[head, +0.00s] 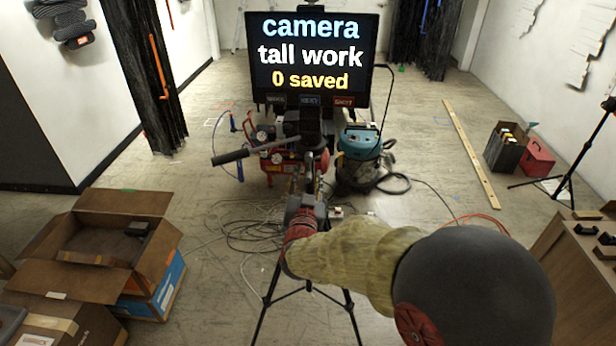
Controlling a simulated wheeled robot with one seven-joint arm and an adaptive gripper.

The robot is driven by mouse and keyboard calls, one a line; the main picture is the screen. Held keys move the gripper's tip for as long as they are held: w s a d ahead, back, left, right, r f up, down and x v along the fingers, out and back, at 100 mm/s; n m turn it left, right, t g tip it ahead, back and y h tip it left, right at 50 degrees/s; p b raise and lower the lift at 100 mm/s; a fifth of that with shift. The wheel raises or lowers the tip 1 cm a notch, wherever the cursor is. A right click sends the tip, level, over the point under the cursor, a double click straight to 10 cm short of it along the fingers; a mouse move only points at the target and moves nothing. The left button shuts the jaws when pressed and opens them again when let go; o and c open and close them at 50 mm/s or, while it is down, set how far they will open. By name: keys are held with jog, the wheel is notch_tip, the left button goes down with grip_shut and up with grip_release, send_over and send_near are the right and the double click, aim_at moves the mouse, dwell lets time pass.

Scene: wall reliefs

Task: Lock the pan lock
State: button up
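A tripod (272,287) stands in the middle of the head view, its dark legs spread on the floor. A dark camera head (309,123) sits at its top, in front of the screen. A dark pan handle (231,157) sticks out to the left. My arm, in a beige sleeve, reaches from the lower right to the tripod. My gripper (306,203) is at the upper part of the tripod, below the camera head. Its fingers are small and merge with the dark parts there, so I cannot tell whether they touch anything. I cannot make out the pan lock.
A screen (313,54) reads "camera tall work 0 saved". A red compressor (281,158) and a teal vacuum (360,143) stand behind the tripod, with loose cables (240,236) on the floor. Open cardboard boxes (155,262) are at left; a wooden bench (560,262) is at right.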

jog(key=s, duration=1.2)
jog(key=shift+a, duration=0.2)
jog(key=shift+w+f, duration=0.1)
